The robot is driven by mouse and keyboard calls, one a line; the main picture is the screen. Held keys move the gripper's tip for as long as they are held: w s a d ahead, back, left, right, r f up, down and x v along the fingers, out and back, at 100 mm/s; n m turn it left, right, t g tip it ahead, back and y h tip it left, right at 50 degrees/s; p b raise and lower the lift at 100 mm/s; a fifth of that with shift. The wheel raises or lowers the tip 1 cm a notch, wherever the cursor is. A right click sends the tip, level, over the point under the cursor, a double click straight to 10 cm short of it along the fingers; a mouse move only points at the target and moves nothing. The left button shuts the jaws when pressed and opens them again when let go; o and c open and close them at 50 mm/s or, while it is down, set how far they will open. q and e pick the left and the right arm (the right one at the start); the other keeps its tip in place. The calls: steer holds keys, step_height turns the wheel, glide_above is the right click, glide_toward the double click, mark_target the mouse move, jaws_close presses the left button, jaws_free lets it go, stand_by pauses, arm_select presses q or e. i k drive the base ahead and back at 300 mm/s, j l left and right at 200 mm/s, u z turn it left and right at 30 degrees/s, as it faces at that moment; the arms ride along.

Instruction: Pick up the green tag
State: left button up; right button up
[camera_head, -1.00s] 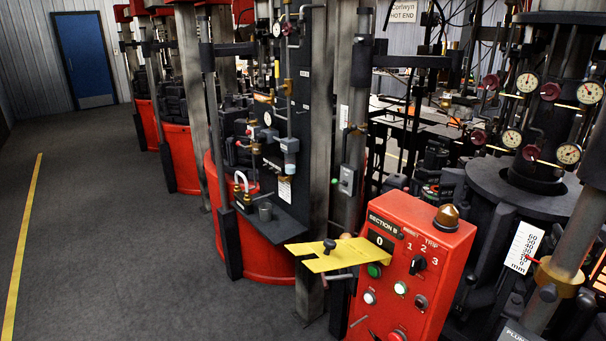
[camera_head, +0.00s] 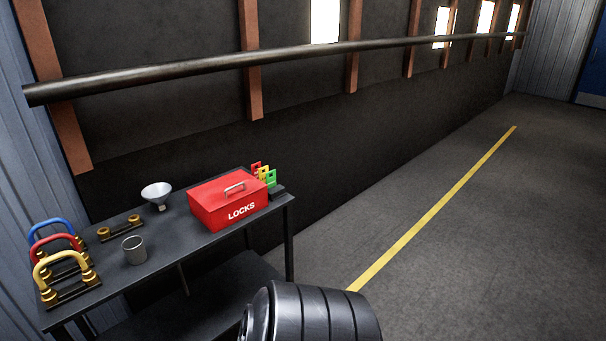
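The green tag (camera_head: 271,178) stands upright in a small dark holder (camera_head: 277,191) at the right end of a dark table (camera_head: 210,252). It is the nearest tag in a short row, with a yellow tag (camera_head: 262,172) and a red tag (camera_head: 255,166) behind it. The tags are just right of a red box marked LOCKS (camera_head: 228,203), which hides part of the row. Neither of my grippers is in view.
On the table stand a funnel (camera_head: 156,194), a grey cup (camera_head: 134,250) and blue, red and yellow (camera_head: 52,262) hoops on brass-coloured mounts. A dark wall with a long pipe (camera_head: 280,62) runs behind. Open floor lies right.

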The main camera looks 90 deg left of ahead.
mark_target(271, 182)
steer(key=u, duration=3.45)
